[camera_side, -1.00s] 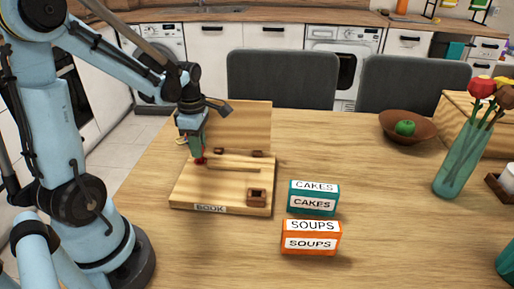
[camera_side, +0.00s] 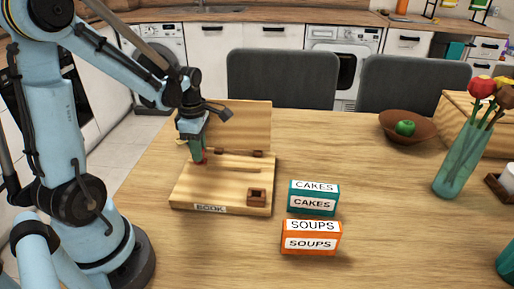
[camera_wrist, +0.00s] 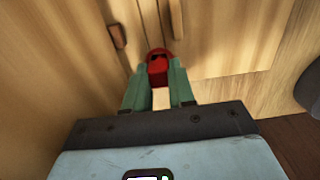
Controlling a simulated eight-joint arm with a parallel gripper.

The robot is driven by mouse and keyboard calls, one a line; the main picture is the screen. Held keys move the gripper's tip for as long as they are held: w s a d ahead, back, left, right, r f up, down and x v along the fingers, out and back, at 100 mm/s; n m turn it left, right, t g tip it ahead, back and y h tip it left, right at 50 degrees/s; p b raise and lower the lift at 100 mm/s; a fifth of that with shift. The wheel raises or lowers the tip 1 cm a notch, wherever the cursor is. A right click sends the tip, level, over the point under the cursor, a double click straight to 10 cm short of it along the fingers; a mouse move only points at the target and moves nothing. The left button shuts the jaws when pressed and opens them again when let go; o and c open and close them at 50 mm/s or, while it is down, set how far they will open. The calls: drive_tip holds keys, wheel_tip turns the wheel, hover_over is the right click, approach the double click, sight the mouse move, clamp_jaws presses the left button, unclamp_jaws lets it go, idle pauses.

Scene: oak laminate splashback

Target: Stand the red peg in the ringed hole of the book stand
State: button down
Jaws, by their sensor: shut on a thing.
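The book stand (camera_side: 222,201) is a pale wooden base with an upright back board and a "BOOK" label on its front edge. A dark brown square collar (camera_side: 256,191) with an opening stands at its front right; I cannot tell for sure that this is the ringed hole. My gripper (camera_side: 198,157) is shut on the red peg (camera_side: 201,161), over the rear left of the base. In the wrist view the peg (camera_wrist: 157,72) sits between the green fingers, its lower end hidden. I cannot tell whether it touches the base.
Small brown blocks (camera_side: 257,153) lie along the back of the base, near a raised strip. A teal CAKES box (camera_side: 314,197) and an orange SOUPS box (camera_side: 311,238) stand right of the stand. A bowl (camera_side: 408,128) and flower vase (camera_side: 458,160) are farther right.

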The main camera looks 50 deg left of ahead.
drive_tip(key=c, duration=0.9)
unclamp_jaws()
drive_tip(key=shift+o, duration=0.2)
drive_tip(key=shift+r, duration=0.1)
drive_tip(key=shift+r, duration=3.4)
drive_tip(key=d+r+m+t, duration=0.1)
drive_tip(key=d+m+t, duration=0.2)
drive_tip(key=d+m, duration=0.5)
drive_tip(key=d+r+m+t, duration=0.1)
drive_tip(key=d+m+t, duration=0.3)
drive_tip(key=m, duration=1.5)
drive_tip(key=d, duration=0.3)
drive_tip(key=shift+d+r, duration=0.35)
